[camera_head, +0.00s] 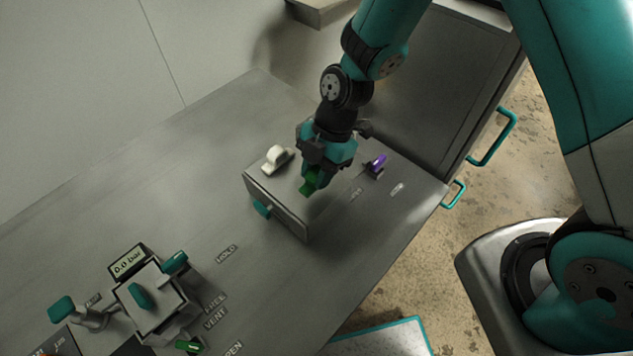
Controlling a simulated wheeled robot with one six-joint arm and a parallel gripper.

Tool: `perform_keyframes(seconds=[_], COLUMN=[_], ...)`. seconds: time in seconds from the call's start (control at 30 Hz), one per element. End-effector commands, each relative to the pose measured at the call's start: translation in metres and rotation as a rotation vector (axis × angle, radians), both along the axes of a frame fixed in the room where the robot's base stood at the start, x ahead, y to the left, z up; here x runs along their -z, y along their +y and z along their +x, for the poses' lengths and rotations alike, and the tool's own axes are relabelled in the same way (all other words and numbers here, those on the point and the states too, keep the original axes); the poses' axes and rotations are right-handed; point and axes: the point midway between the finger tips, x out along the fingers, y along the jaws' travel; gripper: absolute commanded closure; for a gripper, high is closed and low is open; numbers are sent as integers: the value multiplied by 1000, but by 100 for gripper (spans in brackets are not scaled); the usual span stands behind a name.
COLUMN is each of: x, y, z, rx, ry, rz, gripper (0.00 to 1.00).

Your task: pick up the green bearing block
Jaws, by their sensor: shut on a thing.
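The green bearing block (308,187) shows just below my gripper (313,177), over the grey box on the bench. My gripper points down and is shut on the block. The upper part of the block is hidden by the gripper's fingers. I cannot tell whether the block touches the box top or hangs a little above it.
The grey box (277,206) has a teal handle. A white part (277,157) sits to the left and a purple part (377,163) to the right of my gripper. A valve assembly (150,297) with teal handles stands lower left.

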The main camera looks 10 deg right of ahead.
Motion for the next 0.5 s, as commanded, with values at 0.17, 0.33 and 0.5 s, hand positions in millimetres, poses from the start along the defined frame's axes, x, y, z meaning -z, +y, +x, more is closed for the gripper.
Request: perform_keyframes(seconds=[0.17, 0.33, 0.5], x=[-55, -105, -139], y=[0, 0, 0], z=[2, 1, 1], rx=[1, 1, 1], ry=[-11, -10, -5], rz=[4, 3, 1], gripper=[98, 98, 98])
